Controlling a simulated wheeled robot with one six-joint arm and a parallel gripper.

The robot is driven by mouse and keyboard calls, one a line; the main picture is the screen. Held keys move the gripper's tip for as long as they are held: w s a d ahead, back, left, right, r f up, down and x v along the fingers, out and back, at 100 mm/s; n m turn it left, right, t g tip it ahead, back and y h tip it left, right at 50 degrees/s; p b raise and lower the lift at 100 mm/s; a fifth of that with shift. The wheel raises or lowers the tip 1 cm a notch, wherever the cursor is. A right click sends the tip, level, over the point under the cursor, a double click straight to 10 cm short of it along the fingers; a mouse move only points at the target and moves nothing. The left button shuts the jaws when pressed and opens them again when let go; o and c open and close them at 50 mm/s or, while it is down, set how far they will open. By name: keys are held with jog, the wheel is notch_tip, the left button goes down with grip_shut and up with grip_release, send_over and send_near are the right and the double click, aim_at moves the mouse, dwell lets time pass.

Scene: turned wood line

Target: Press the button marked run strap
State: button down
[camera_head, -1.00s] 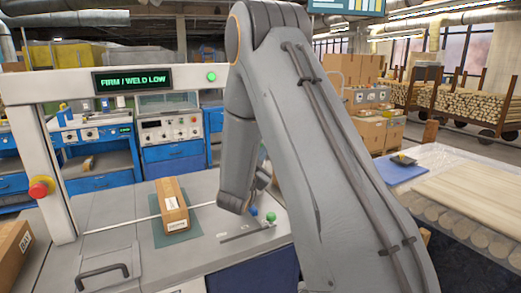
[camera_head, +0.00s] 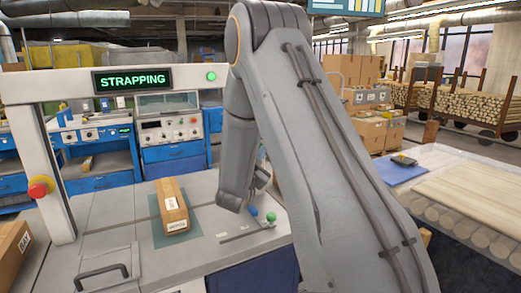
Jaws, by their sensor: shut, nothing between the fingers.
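A control strip (camera_head: 240,235) on the right of the strapping machine's top carries a blue knob-like button (camera_head: 253,211) and a green one (camera_head: 271,217). Their markings are too small to read, so I cannot tell which is run strap. The machine's display (camera_head: 134,80) reads STRAPPING, with a green lamp (camera_head: 211,76) lit beside it. A brown carton (camera_head: 172,205) lies on a green mat (camera_head: 158,233) under the arch. My gripper (camera_head: 261,179) shows only in small part behind my arm, shut and empty, just above and behind the buttons. Contact with a button cannot be seen.
A red stop knob on a yellow base (camera_head: 40,188) is on the arch's left post. A black handle (camera_head: 103,272) is at the front left. Another carton (camera_head: 14,246) stands at the left edge. A roller table with wood (camera_head: 470,190) is to the right.

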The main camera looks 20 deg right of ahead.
jog(key=shift+s, duration=0.8)
jog(key=s+p, duration=0.1)
jog(key=s, duration=0.4)
jog(key=shift+d, duration=0.1)
dwell(0.7)
